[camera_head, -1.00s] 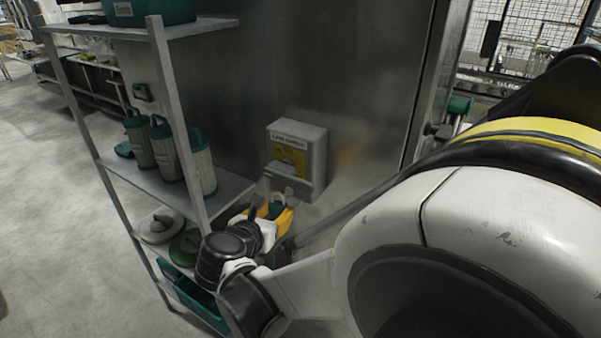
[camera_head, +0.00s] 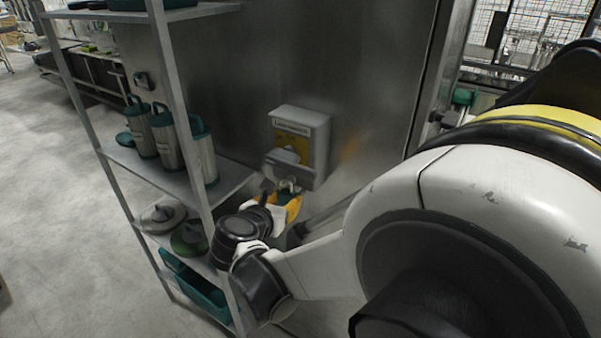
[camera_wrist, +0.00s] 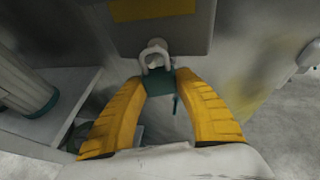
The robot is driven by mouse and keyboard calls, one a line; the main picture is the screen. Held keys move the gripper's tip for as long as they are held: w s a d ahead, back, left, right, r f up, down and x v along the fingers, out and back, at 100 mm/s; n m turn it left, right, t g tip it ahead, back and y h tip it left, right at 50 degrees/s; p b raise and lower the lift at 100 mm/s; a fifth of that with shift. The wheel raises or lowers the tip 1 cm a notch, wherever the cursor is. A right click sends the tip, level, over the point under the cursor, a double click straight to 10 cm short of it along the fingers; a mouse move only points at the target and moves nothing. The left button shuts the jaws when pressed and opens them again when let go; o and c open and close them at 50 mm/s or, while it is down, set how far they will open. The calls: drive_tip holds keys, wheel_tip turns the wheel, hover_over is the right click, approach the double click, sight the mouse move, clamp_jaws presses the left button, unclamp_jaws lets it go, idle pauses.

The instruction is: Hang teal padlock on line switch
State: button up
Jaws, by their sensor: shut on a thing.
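The line switch (camera_head: 298,145) is a grey box with a yellow front plate, fixed to the metal wall. A grey handle sticks out low on its front. My gripper (camera_head: 284,203) has yellow fingers and is just below the box. In the wrist view my gripper (camera_wrist: 160,84) is shut on the teal padlock (camera_wrist: 158,84), with its pale shackle (camera_wrist: 154,56) pointing up at the lower edge of the box (camera_wrist: 165,32). The shackle overlaps that edge in the picture. I cannot tell whether it touches or passes through anything on the switch.
A metal shelf rack (camera_head: 135,165) stands close on the left, holding several teal-and-steel canisters (camera_head: 170,140), round lids (camera_head: 163,218) and a teal bin (camera_head: 195,290). The wall right of the switch is clear.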

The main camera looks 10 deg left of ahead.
drive_tip(key=o, duration=1.2)
drive_tip(key=shift+o, duration=0.2)
